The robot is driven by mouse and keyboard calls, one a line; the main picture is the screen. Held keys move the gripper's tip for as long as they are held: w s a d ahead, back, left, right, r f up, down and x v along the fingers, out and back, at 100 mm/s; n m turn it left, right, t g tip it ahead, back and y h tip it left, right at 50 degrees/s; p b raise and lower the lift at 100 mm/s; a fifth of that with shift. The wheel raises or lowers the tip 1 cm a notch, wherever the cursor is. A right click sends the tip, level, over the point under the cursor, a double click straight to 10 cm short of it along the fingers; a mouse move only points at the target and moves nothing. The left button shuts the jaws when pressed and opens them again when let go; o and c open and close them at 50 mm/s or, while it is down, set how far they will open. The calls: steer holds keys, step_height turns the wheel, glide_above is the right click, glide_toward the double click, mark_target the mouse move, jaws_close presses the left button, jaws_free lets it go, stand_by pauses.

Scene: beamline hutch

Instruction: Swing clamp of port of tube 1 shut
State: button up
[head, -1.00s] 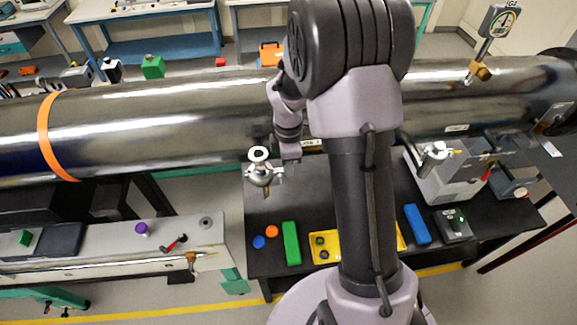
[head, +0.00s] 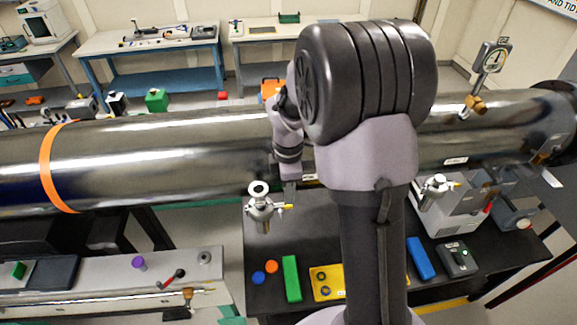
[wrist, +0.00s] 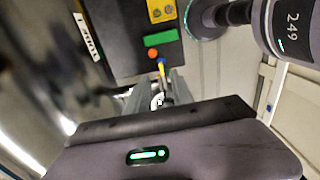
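The port (head: 259,190) of the left-hand tube stands out in front of the long steel pipe, with a pale round flange. Its clamp (head: 270,209) sits at the port, and a yellow-tipped lever (head: 287,206) points right. My gripper (head: 290,188) is just above and right of the lever, pointing down; I cannot tell whether it touches. In the wrist view, the two grey fingers of my gripper (wrist: 160,90) stand apart with the shiny port (wrist: 158,100) and a yellow tip (wrist: 162,70) seen between them. The clamp's closure is too small to judge.
A second port (head: 436,186) with a yellow-tipped lever is at right. The dark bench (head: 270,298) holds a green block (head: 291,278), a yellow tray (head: 325,282) and a blue block (head: 420,258). The steel pipe (head: 190,150) runs across behind, and a gauge (head: 493,57) rises at right.

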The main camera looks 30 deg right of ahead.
step_height(320, 180, up, 13)
steer(key=shift+f+p, duration=0.15)
steer(key=shift+p, duration=0.15)
steer(key=s+a+f+m+t+b, duration=0.2)
steer(key=s+a+f+m+b, duration=0.2)
steer(key=f+b, duration=0.6)
steer(key=s+a+f+m+t+y+b, duration=0.1)
steer(key=s+a+f+m+b, duration=0.4)
steer(key=b, duration=0.9)
steer(key=s+a+f+m+t+y+b, duration=0.1)
steer(key=s+a+f+m+b, duration=0.3)
steer(key=s+f+m+b, duration=0.6)
step_height(320, 180, down, 5)
steer(key=shift+s+a+f+t+b, duration=0.15)
steer(key=shift+s+t+b, duration=0.55)
steer(key=shift+t+b, duration=0.35)
